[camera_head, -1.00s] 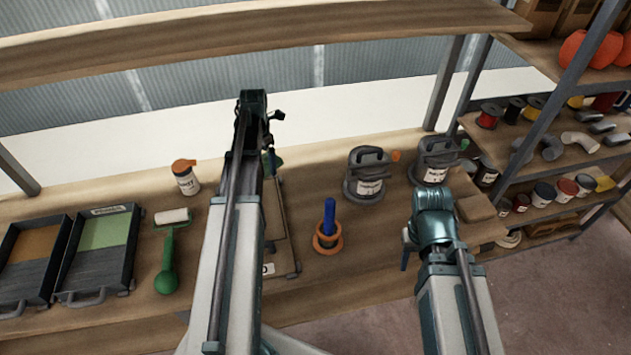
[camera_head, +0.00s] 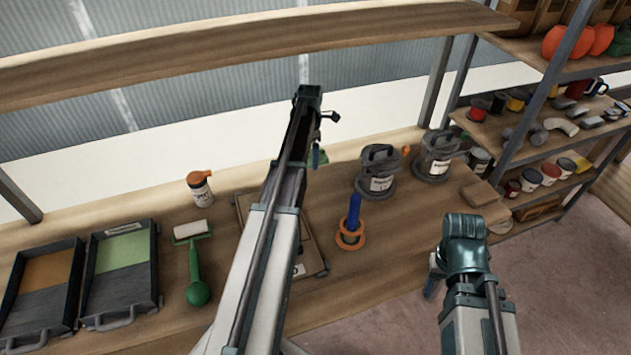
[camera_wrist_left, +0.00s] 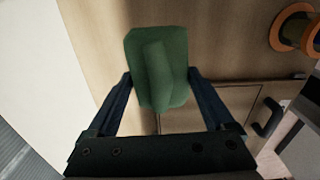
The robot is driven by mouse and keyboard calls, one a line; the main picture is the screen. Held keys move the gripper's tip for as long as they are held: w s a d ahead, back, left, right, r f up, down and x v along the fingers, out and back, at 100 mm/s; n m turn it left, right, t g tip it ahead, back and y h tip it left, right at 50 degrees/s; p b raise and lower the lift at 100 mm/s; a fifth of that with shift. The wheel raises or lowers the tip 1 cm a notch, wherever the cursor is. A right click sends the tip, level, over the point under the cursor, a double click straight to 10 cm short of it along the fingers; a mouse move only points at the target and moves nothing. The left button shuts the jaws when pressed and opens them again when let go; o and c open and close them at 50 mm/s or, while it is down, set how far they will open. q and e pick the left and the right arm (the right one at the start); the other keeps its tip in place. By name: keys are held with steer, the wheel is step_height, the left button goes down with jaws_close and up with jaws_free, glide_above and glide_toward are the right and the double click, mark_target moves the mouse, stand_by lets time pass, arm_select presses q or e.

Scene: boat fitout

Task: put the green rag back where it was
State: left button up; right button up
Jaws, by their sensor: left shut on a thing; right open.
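The green rag (camera_wrist_left: 158,65) is held between the two fingers of my left gripper (camera_wrist_left: 160,85) in the left wrist view, above the wooden bench. In the head view a small part of the rag (camera_head: 318,157) shows beside my left gripper (camera_head: 315,150); the arm hides the rest. My right gripper (camera_head: 434,275) is at the lower right, in front of the bench edge, with its fingers mostly hidden behind the wrist. Nothing shows in it.
A framed tray or board (camera_head: 312,255) lies on the bench under my left arm. A blue-handled tool in an orange ring (camera_head: 351,237) and two grey canisters (camera_head: 376,185) stand to its right. A green roller (camera_head: 194,262), a bottle (camera_head: 200,190) and paint trays (camera_head: 120,283) are left.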

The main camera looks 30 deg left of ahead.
mark_target(313, 180)
arm_select(q)
steer(key=shift+w+m, duration=0.4)
steer(key=shift+w, duration=0.4)
step_height(313, 180, down, 10)
steer(key=b, duration=1)
steer(key=shift+f, duration=0.15)
steer(key=o, duration=0.9)
